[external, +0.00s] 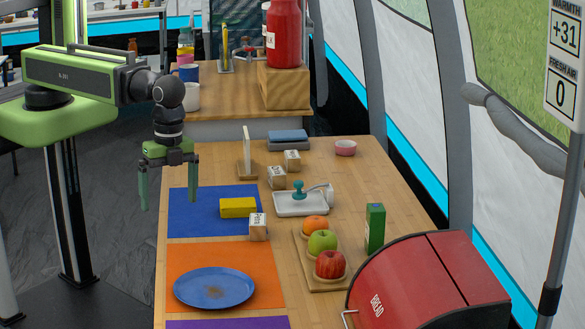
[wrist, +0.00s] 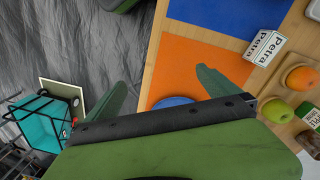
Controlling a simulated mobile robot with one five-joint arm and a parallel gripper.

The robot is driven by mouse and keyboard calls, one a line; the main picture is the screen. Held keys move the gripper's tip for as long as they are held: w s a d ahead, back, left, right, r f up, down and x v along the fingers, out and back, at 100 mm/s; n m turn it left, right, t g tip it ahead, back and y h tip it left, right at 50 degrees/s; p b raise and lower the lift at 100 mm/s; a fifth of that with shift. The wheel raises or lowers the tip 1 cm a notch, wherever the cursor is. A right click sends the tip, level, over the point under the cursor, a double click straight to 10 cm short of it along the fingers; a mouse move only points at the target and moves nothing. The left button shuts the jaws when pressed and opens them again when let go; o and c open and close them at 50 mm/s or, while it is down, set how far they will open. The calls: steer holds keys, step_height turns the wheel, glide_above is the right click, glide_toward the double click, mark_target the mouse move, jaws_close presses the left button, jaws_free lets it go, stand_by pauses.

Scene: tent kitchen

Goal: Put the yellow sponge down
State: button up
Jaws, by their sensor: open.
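The yellow sponge (external: 238,208) lies flat on the blue mat (external: 190,216) on the wooden table, close to a lettered cube (external: 258,227). My gripper (external: 168,197) hangs above the table's left edge, to the left of the sponge and apart from it, with its fingers pointing down. Its green fingers are spread wide with nothing between them. In the wrist view my gripper (wrist: 160,80) is also open and empty. The blue mat (wrist: 215,20) shows there at the top, but the sponge does not show.
A blue plate (external: 214,287) sits on the orange mat (external: 268,262). A fruit board (external: 303,262), a green box (external: 375,229) and a red bread bin (external: 430,280) stand to the right.

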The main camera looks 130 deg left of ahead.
steer(key=d+m+h+b, duration=0.1)
steer(key=d+m+h, duration=0.35)
steer(key=m, duration=0.25)
steer(key=a+r+m+t+h+b, duration=0.15)
steer(key=a+t+h+b, duration=0.55)
steer(key=a, duration=1.1)
steer(key=s+a+f+n+t+y+b, duration=0.1)
steer(key=s+a+n+y+b, duration=0.2)
steer(key=a, duration=0.6)
steer(key=s+a+f+t+y+b, duration=0.1)
steer(key=s+a+f+b, duration=0.15)
steer(key=s+a, duration=0.45)
steer(key=b, duration=0.9)
glide_toward(238, 201)
steer(key=x, duration=0.4)
steer(key=shift+w+d+f, duration=0.1)
steer(key=shift+d+f, duration=0.05)
steer(key=shift+f, duration=0.15)
steer(key=b+x, duration=0.2)
steer(key=x, duration=0.4)
steer(key=shift+d+b, duration=0.1)
steer(key=shift+b, duration=0.3)
steer(key=shift+w+r, duration=0.1)
steer(key=shift+c, duration=0.3)
